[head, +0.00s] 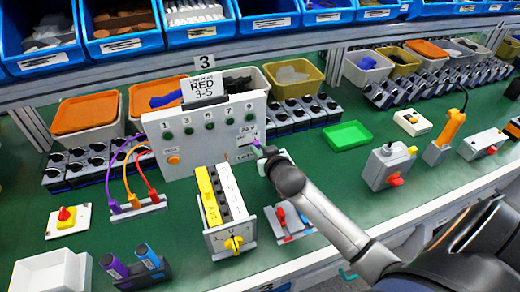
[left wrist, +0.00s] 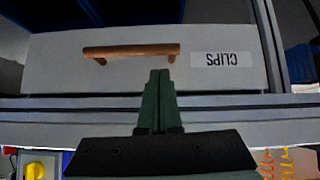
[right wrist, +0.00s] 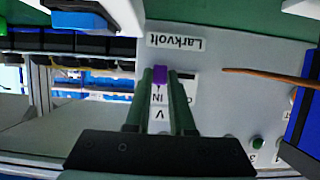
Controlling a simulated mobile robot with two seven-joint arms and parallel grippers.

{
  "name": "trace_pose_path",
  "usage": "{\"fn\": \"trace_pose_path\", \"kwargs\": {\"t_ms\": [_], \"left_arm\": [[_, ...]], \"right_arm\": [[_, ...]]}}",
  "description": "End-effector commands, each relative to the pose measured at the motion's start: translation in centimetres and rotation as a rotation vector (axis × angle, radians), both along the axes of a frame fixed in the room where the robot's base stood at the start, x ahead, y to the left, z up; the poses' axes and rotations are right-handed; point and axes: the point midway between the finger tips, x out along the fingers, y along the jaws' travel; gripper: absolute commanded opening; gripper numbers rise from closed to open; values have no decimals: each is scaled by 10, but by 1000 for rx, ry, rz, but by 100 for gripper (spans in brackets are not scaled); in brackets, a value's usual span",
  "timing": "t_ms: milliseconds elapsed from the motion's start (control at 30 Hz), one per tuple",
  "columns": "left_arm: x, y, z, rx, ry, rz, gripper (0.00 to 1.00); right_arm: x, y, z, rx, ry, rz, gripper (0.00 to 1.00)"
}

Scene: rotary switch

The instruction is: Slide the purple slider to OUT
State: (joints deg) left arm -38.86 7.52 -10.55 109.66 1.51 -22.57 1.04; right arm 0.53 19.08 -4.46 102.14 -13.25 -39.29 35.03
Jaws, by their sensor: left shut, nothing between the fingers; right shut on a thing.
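The purple slider (head: 257,143) sits on the right part of the white panel (head: 207,135). In the right wrist view the purple slider (right wrist: 159,75) is between my fingertips, with the printed word IN showing upside down beside it. My right gripper (head: 263,151) is shut on the slider, its arm coming in from the lower right. In the right wrist view my right gripper (right wrist: 160,80) hides part of the scale, and the word OUT cannot be read. My left gripper (left wrist: 158,78) is shut and empty before a grey drawer front marked CLIPS; it is outside the head view.
A switch box with a yellow knob (head: 232,244) stands in front of the panel. Cables (head: 135,180) plug in at its left. A green tray (head: 347,135) and grey box with a red knob (head: 388,165) are to the right. Bins line the back.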

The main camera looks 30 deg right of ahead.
Motion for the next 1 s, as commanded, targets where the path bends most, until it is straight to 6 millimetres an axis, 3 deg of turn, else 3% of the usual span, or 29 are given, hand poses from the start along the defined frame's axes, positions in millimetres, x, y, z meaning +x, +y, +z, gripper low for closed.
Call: {"fn": "trace_pose_path", "kwargs": {"t_ms": [433, 767, 1000], "left_arm": [[0, 0, 0, 0, 0, 0, 0], [0, 0, 1, 0, 0, 0, 0], [0, 0, 1, 0, 0, 0, 0]], "right_arm": [[0, 1, -1, 1, 2, 0, 0], [9, 39, -2, 5, 2, 0, 0], [10, 44, -1, 2, 3, 1, 0]]}}
